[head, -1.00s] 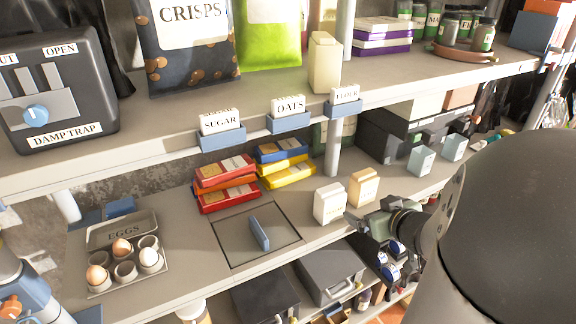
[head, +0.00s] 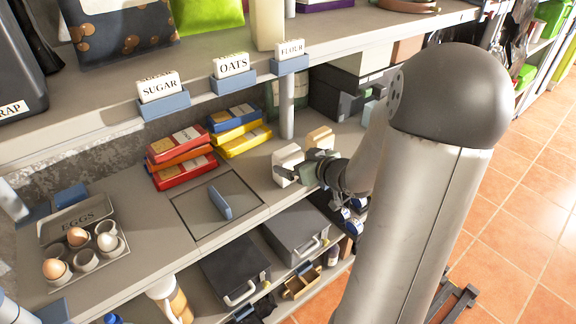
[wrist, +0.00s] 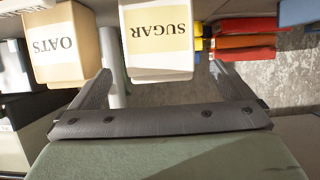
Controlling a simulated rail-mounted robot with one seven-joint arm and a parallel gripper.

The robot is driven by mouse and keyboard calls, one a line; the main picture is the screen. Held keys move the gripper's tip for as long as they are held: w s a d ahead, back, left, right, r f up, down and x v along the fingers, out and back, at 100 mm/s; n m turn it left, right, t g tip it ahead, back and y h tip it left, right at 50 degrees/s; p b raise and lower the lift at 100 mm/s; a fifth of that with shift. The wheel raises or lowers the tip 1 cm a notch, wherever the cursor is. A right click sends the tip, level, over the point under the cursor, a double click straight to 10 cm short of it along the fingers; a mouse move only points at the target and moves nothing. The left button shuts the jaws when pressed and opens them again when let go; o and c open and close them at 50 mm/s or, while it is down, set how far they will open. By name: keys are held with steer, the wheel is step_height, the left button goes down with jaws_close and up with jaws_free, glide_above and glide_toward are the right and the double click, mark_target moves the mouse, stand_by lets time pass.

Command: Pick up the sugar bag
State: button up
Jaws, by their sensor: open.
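The sugar bag (wrist: 158,38) is a white block-shaped bag with a cream label reading SUGAR, upside down in the wrist view. In the head view the sugar bag (head: 285,163) stands on the lower shelf, partly hidden by my gripper (head: 308,168). My gripper (wrist: 160,70) is open, its two dark fingers apart on either side of the sugar bag in the wrist picture. I cannot tell whether the fingertips reach past the bag's front face. No grip on the bag shows.
A tan OATS bag (wrist: 62,42) stands close beside the sugar bag, near one finger. Stacked red packets (head: 183,170) and a shelf panel with a blue handle (head: 220,203) lie to the left. The upper shelf edge with a SUGAR card (head: 160,88) overhangs behind.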

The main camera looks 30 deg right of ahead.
steer(key=x, duration=0.5)
steer(key=shift+w, duration=0.1)
steer(key=shift+c, duration=0.3)
steer(key=c, duration=1.3)
steer(key=shift+o, duration=0.2)
steer(key=shift+r, duration=0.1)
